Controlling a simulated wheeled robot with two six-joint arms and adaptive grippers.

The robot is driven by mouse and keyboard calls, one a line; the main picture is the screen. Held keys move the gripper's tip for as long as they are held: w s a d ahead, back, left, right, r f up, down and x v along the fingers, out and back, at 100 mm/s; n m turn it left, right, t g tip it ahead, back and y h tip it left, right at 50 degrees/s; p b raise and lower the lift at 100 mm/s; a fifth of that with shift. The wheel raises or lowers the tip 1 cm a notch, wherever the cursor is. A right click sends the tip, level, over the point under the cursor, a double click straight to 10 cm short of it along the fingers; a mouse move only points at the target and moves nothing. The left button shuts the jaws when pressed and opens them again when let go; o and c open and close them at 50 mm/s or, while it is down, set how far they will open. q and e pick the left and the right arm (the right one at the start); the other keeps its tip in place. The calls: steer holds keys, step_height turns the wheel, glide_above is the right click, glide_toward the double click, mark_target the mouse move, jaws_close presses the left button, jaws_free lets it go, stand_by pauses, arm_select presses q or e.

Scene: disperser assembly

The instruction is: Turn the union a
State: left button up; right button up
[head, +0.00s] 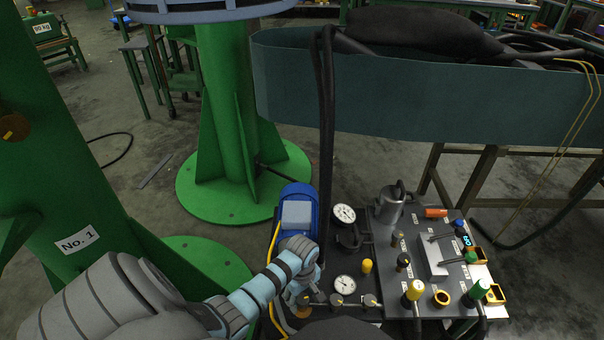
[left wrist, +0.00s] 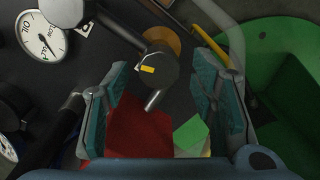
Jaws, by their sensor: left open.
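A round grey fitting (left wrist: 157,70) with a yellow mark and a short pin shows in the left wrist view, at the end of a pipe. I see no label that says whether it is union a. My left gripper (left wrist: 159,82) is open, with one teal finger on each side of the fitting and visible gaps between. In the head view my left gripper (head: 303,294) is at the near left edge of the dark panel (head: 383,270), partly covering the pipe fittings there. My right gripper is not in view.
Two dial gauges stand close by, an upper one (head: 344,214) and a lower one (head: 345,285). A blue motor (head: 297,195) sits behind my gripper. Yellow-topped knobs (head: 413,291) and a metal pot (head: 391,204) are farther right. A green column (head: 228,110) stands at the left.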

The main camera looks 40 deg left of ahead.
arm_select(q)
steer(key=shift+f, duration=0.55)
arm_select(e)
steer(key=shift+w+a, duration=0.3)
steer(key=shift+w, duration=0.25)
arm_select(q)
steer(key=shift+c, duration=0.6)
steer(key=c, duration=1)
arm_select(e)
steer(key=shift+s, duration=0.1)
